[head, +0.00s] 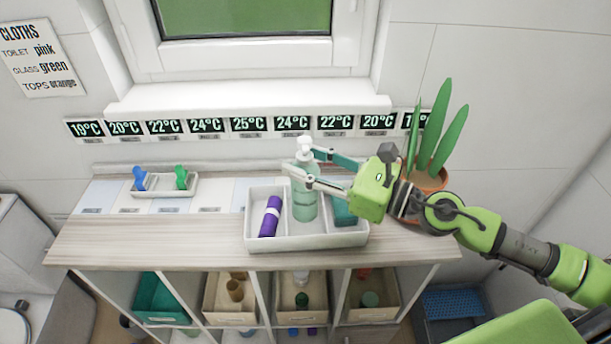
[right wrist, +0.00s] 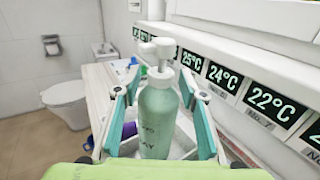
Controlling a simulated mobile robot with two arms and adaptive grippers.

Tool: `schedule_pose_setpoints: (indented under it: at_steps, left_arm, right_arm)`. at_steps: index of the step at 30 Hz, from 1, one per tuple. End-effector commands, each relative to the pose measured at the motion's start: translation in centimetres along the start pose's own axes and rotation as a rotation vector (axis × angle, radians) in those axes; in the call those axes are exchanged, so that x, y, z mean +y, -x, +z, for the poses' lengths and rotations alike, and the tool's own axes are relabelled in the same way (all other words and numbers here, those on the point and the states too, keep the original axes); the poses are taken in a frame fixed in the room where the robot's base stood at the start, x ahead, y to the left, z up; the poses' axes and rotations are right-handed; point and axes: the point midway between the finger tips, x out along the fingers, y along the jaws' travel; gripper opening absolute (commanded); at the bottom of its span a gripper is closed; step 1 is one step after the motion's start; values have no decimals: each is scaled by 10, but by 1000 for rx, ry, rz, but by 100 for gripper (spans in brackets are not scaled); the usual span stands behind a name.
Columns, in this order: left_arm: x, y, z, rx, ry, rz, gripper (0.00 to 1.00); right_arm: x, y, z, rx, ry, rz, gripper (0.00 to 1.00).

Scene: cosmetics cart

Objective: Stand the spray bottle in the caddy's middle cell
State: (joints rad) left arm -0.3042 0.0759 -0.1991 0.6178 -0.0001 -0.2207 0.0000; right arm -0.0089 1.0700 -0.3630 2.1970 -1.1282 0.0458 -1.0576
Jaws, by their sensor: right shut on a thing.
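The spray bottle (head: 304,199) is pale green with a white pump head and stands upright in the middle cell of the white caddy (head: 292,243). My right gripper (head: 300,169) reaches in from the right and is shut around the bottle's upper body. In the right wrist view the bottle (right wrist: 157,122) is upright between the two teal finger pads. A purple roll (head: 270,216) leans in the caddy's left cell. A teal item (head: 344,211) lies in the right cell, partly hidden by my gripper. The bottle's base is hidden by the caddy's front wall. My left gripper is not in view.
A potted plant (head: 436,135) stands at the right, close to my right arm. A small white tray (head: 161,192) with a blue and a green item sits at the left. Bins fill the shelves below. The wooden counter (head: 150,240) is clear left of the caddy.

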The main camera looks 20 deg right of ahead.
Motion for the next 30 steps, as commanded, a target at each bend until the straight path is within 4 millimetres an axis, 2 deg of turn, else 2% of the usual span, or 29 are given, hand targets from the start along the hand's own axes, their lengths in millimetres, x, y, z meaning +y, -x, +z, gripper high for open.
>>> schedule_pose_setpoints:
  at_steps: [4, 8, 20, 21, 23, 30]
  left_arm:
    - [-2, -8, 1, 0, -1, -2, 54]
    - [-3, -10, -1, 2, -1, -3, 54]
    - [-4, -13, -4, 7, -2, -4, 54]
    - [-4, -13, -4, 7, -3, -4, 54]
    - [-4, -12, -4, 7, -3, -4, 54]
    - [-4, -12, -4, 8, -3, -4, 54]
  right_arm:
    - [-4, -2, -20, -4, -6, -4, 0]
    - [-4, -2, -31, -3, -3, -4, 0]
    - [-3, -2, -37, -2, 1, -3, 0]
    - [-3, -1, -38, 0, 0, -2, 41]
    - [-3, -1, -37, 0, 0, -2, 55]
    - [-3, -1, -37, 1, -1, -2, 55]
